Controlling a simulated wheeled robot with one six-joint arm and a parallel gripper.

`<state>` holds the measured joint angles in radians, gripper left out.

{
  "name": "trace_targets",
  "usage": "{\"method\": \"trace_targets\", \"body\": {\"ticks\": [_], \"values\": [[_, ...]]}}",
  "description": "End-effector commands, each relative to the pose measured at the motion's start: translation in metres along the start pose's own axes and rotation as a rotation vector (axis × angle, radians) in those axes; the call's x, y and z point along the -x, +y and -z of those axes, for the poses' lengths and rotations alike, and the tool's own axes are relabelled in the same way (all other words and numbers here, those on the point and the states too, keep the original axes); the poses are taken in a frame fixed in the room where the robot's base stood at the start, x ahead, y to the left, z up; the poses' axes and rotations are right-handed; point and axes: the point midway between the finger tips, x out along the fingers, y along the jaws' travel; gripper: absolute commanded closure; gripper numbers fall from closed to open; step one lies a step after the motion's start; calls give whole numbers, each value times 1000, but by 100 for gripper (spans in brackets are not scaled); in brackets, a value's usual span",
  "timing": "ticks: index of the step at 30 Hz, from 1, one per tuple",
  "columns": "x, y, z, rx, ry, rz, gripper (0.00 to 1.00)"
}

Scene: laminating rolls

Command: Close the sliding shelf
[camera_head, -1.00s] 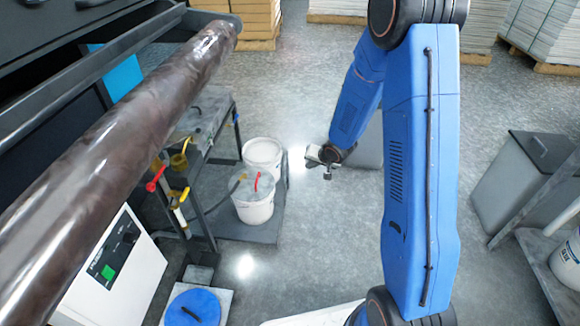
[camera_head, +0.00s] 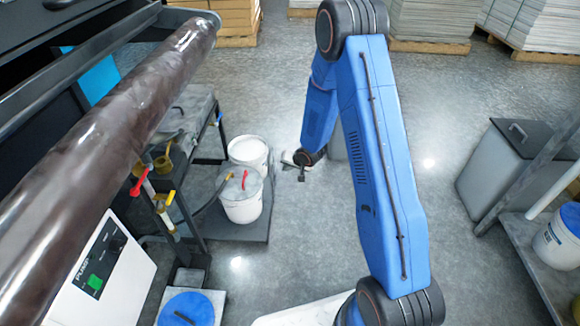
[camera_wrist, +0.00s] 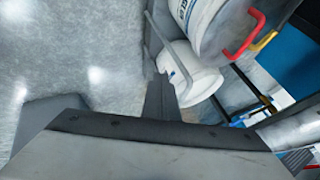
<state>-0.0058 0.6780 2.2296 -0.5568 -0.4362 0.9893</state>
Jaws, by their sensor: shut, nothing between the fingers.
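A low dark platform (camera_head: 226,229) sticks out at floor level from under the bench on the left. It looks like the sliding shelf, pulled out, and carries two white buckets (camera_head: 241,206). My gripper (camera_head: 302,177) hangs low, just right of the platform's right edge in the head view, apart from the buckets. It is small there, but looks shut and empty. I cannot tell whether it touches the platform.
A dark roll (camera_head: 110,150) crosses the upper left. A white cabinet (camera_head: 105,270) and a blue-lidded container (camera_head: 187,308) stand lower left. A grey bin (camera_head: 490,170) and a rack (camera_head: 535,262) stand on the right. Open floor (camera_head: 440,130) lies between.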

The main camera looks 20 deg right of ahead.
Motion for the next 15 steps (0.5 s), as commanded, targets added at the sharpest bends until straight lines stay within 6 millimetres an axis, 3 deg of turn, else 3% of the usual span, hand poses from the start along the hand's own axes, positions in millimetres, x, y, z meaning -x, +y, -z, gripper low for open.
{"method": "trace_targets", "body": {"ticks": [3,9,15], "values": [[-15,-5,-1,1,0,2,100],[-25,-27,0,1,0,1,100],[-30,-35,0,0,0,0,100]]}}
